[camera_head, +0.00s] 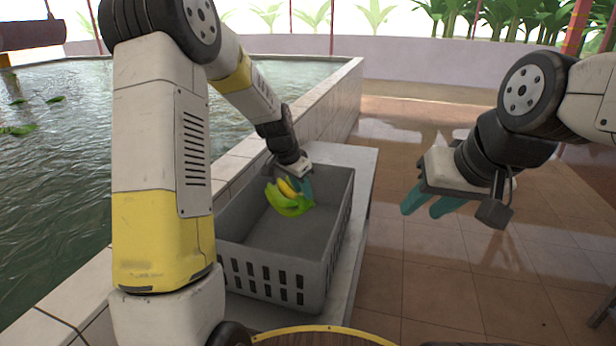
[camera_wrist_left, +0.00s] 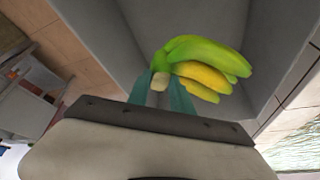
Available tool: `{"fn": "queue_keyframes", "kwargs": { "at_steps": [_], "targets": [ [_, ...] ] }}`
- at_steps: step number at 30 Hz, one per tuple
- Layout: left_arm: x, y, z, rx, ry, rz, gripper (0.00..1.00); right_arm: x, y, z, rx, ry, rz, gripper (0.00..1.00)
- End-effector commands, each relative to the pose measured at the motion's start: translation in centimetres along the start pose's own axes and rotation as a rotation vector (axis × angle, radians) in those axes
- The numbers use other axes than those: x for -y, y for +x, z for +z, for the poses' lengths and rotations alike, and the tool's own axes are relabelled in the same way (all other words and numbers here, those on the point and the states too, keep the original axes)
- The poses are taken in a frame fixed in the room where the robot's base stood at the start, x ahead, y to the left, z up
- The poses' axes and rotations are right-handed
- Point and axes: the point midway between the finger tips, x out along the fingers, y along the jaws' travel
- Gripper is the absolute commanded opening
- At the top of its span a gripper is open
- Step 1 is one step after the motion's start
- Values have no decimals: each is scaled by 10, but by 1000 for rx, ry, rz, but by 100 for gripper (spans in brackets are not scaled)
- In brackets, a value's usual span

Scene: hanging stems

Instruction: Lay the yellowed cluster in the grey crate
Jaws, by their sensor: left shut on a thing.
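My left gripper (camera_head: 300,183) is shut on the cluster's stem end. In the left wrist view the cluster (camera_wrist_left: 205,66) extends beyond the teal fingers (camera_wrist_left: 163,92), with grey crate walls around it. I cannot tell whether it touches the crate floor. My right gripper (camera_head: 432,205) is at the right, away from the crate, with its two teal fingers apart and nothing between them.
The crate stands on a pale ledge (camera_head: 357,185) beside a tiled pool wall (camera_head: 335,95). Water (camera_head: 60,160) with floating leaves lies at the left. The tiled floor (camera_head: 420,270) at the right is mostly clear. A round yellow-rimmed edge (camera_head: 325,332) shows at the bottom.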

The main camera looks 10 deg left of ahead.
Motion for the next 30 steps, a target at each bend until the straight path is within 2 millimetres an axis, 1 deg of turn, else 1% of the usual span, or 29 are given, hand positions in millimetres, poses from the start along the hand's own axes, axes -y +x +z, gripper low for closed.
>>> {"fn": "queue_keyframes", "kwargs": {
  "at_steps": [30],
  "targets": [
    [-3, 94, 38, -2, 1, -1, 0, 0, 0, 0, 0, 0, 0, 36]
  ]
}}
